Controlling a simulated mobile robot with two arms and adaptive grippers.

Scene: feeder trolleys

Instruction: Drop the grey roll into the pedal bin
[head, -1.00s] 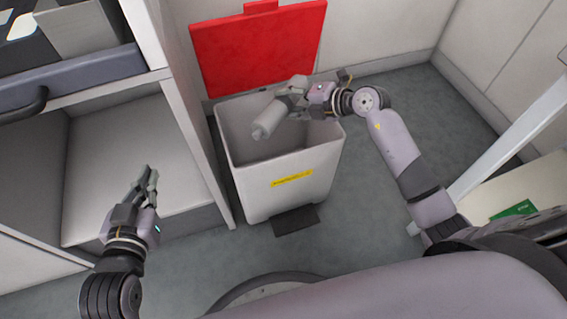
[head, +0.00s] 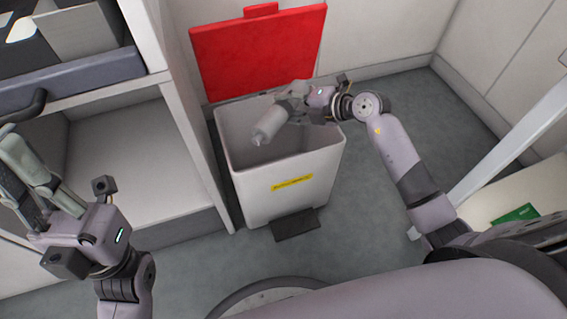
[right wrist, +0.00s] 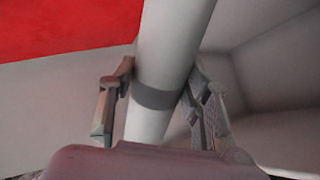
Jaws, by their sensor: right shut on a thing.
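The grey roll (head: 268,122) is held tilted over the mouth of the pedal bin (head: 262,195). My right gripper (head: 287,104) is shut on the roll near its upper end. In the right wrist view the roll (right wrist: 172,45) runs between the two fingers of the gripper (right wrist: 160,75), with a darker band across it. The bin is white with a yellow label, and its red lid (head: 262,50) stands open at the back. My left gripper (head: 12,165) is at the left edge, its fingers apart and empty, away from the bin.
A black pedal (head: 296,224) sticks out at the bin's foot. A white cabinet (head: 183,130) with an open compartment and a grey drawer front (head: 70,78) stands close on the left. Walls close off the back. Grey floor (head: 375,225) is clear right of the bin.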

